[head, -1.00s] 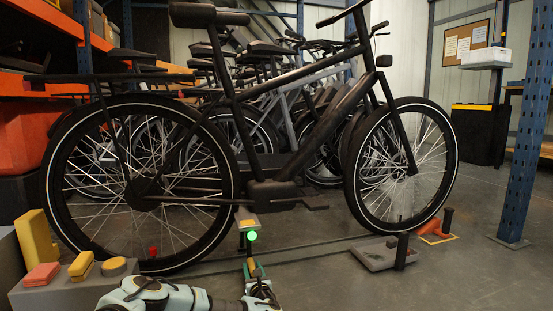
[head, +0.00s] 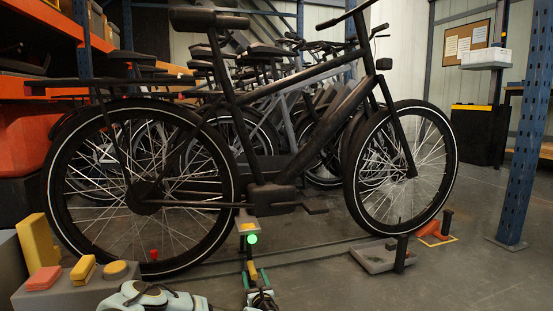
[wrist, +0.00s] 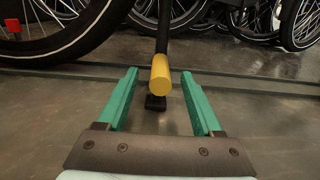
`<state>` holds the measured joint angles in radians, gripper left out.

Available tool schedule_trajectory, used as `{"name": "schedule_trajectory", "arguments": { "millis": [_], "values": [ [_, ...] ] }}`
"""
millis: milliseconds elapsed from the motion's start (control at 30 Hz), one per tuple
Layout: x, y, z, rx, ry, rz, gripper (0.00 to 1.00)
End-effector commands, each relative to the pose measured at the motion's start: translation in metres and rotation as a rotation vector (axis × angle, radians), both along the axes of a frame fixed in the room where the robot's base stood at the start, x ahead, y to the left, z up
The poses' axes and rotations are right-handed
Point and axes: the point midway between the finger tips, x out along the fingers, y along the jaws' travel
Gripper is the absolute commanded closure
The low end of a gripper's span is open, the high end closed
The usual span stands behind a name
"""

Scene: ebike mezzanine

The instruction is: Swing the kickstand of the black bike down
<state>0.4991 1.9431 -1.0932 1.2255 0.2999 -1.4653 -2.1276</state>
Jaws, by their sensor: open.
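The black bike (head: 268,199) stands upright, side-on, in the head view. Its dark kickstand leg (head: 249,256) points down below the crank area, under a lit green light (head: 252,239). A yellow cylindrical grip (wrist: 160,75) sticks out from the leg towards the wrist camera, with a black foot (wrist: 156,103) low by the floor. My gripper (head: 254,274) is low in front of the leg, green fingers open and empty. In the wrist view the grip appears centred between the fingertips, touching neither; its depth relative to them is hard to tell.
A grey block with coloured pads (head: 75,287) stands at the lower left. A grey floor plate with a black post (head: 380,256) and an orange piece (head: 433,236) lie near the front wheel. More bikes stand behind. Floor at the lower right is clear.

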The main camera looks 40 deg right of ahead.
Motion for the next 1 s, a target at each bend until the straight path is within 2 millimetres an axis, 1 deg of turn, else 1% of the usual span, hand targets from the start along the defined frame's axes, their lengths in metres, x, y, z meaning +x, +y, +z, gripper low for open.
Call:
{"name": "schedule_trajectory", "arguments": {
  "millis": [100, 533, 700, 1000],
  "values": [
    [-0.011, 0.005, 0.002, 0.001, 0.002, 0.0, 0.32],
    [-0.047, 0.022, 0.002, 0.0, 0.001, 0.0, 0.32],
    [-0.052, 0.025, -0.001, 0.001, 0.002, 0.001, 0.32],
    [-0.052, 0.025, -0.004, 0.003, 0.004, 0.001, 0.32]
  ]
}}
